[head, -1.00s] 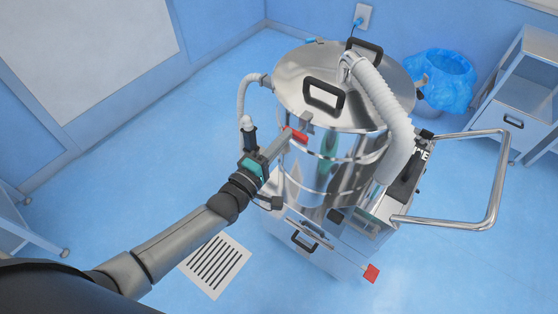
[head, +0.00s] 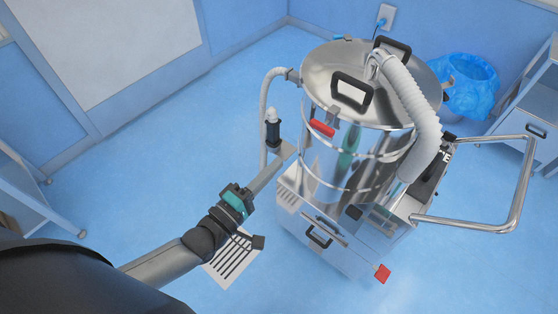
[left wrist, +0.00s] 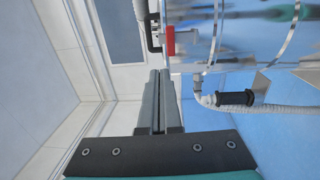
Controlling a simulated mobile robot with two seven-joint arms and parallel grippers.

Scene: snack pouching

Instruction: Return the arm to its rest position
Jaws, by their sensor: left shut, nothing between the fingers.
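My left arm comes in from the lower left of the head view. Its gripper (head: 284,154) points up and to the right, shut and empty, in front of the steel drum machine (head: 350,160). Its fingertips show near the drum's lower left side; I cannot tell the exact gap. In the left wrist view the two fingers (left wrist: 158,85) lie together with nothing between them. The drum's red latch (head: 322,128) is clear of the fingers in the head view and lies beyond the tips in the left wrist view (left wrist: 170,42). My right gripper is not in view.
A white hose (head: 266,100) with a black grip runs down the drum's left side near the gripper. A metal push handle (head: 515,195) sticks out right. A blue-lined bin (head: 470,85) and a shelf unit stand at the right.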

